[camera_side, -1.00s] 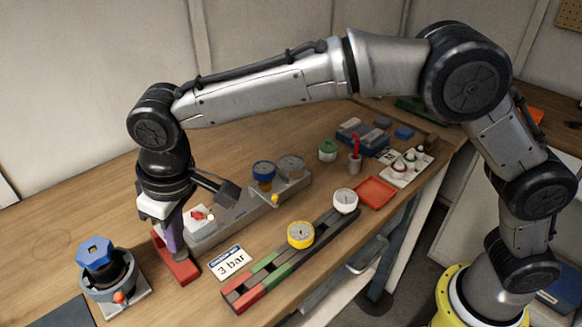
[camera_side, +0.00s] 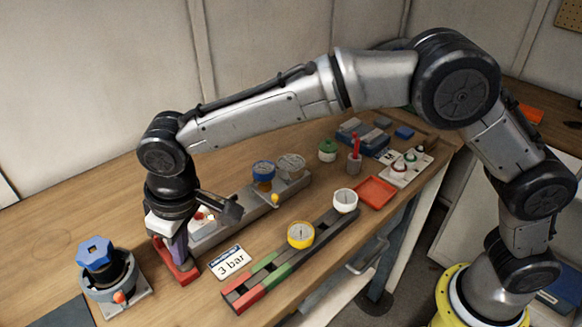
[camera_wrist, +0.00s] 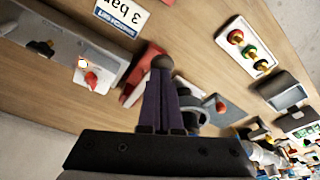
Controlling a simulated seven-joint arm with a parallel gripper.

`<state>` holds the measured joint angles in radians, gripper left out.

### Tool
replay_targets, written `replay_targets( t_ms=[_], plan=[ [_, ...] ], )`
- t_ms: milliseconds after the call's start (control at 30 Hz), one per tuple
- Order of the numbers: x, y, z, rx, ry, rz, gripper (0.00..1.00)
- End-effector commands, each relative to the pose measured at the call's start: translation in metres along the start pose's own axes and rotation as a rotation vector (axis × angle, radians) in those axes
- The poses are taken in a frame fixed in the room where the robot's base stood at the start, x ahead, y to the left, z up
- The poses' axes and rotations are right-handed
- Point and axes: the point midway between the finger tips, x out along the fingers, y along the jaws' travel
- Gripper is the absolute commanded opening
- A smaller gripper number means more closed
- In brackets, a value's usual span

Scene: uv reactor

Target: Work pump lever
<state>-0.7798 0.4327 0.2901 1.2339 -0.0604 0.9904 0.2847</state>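The red pump base (camera_side: 184,274) lies on the bench at the lower left, below my gripper. It also shows in the wrist view (camera_wrist: 146,70), behind my fingertips. My gripper (camera_side: 181,256) is low over this base. In the wrist view its purple fingers (camera_wrist: 163,78) are close together, with the dark round knob (camera_wrist: 163,61) of the pump lever at their tips. The fingers look shut on the knob; the lever's shaft is mostly hidden behind them.
A pot with a blue handwheel (camera_side: 96,256) stands at the left. A grey rail with gauges (camera_side: 240,212) lies behind my gripper. A "3 bar" card (camera_side: 230,262) and a coloured strip with a yellow gauge (camera_side: 301,235) lie to the right. A red tray (camera_side: 375,191) is farther right.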

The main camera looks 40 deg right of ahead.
Motion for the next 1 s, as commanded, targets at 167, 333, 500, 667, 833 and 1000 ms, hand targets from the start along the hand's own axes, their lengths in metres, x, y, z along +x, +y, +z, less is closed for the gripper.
replay_targets(
  t_ms=[167,333,500,667,833,1000],
  plan=[
    [-0.001,0.001,0.000,0.000,-0.003,0.002,0.00],
    [-0.012,0.001,-0.002,0.000,-0.005,0.002,0.00],
    [-0.025,0.000,-0.004,-0.001,-0.004,0.001,0.00],
    [-0.033,0.000,-0.006,-0.001,-0.004,0.001,0.00],
    [-0.036,0.000,-0.007,-0.001,-0.003,0.001,0.00],
    [-0.037,0.000,-0.007,0.000,-0.002,0.001,0.00]
  ],
)
